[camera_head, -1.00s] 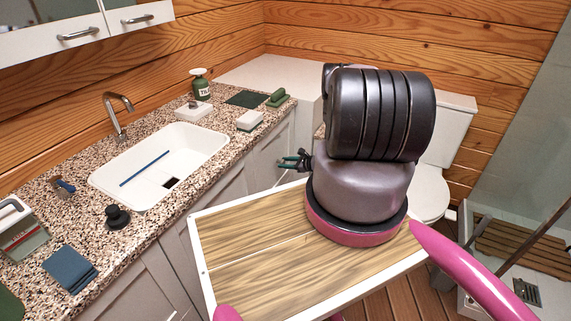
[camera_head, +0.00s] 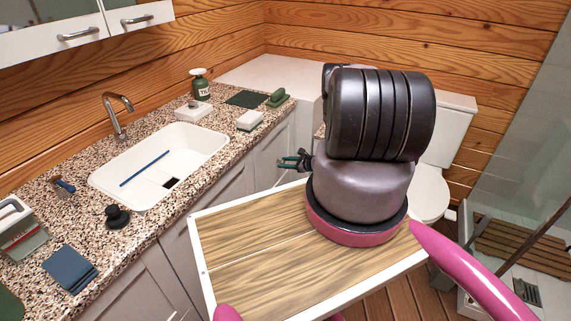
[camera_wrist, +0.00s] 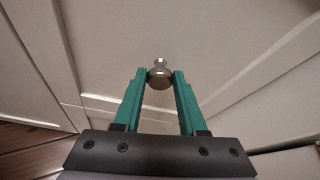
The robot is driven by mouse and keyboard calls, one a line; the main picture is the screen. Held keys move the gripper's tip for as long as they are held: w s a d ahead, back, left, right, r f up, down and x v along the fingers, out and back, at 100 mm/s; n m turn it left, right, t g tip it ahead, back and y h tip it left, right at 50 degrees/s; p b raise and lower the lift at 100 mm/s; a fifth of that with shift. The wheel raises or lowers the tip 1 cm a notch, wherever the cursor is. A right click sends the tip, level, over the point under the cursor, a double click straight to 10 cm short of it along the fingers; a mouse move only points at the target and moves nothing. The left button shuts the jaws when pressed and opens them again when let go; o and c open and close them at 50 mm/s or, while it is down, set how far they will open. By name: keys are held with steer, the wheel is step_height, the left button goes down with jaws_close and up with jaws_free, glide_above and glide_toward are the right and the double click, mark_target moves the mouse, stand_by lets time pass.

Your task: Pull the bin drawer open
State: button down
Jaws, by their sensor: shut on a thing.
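My gripper (camera_head: 290,162) has teal fingers and reaches to the white cabinet front below the far end of the counter. In the wrist view my gripper (camera_wrist: 160,78) is shut on a round metal knob (camera_wrist: 160,73), one finger on each side. The knob sits on a pale front panel (camera_wrist: 215,65), which I take to be the bin drawer's front; it also shows in the head view (camera_head: 266,157). I cannot make out a clear gap around this panel. The drawer's inside is hidden.
The speckled counter (camera_head: 75,205) with a white sink (camera_head: 205,145) runs along the left. Several small items lie on it, including a green soap bottle (camera_head: 199,86). A toilet (camera_head: 430,190) stands behind my arm. A shower area (camera_head: 520,245) is at the right.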

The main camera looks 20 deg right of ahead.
steer(key=shift+d, duration=0.1)
stand_by(0.3)
steer(key=s+d, duration=1.4)
steer(key=s, duration=0.4)
steer(key=shift+s+d, duration=0.2)
steer(key=shift+s, duration=0.15)
steer(key=shift+c, duration=2.3)
jaws_free()
steer(key=v, duration=1)
steer(key=shift+s+d, duration=0.2)
steer(key=shift+s, duration=0.1)
steer(key=shift+r, duration=0.15)
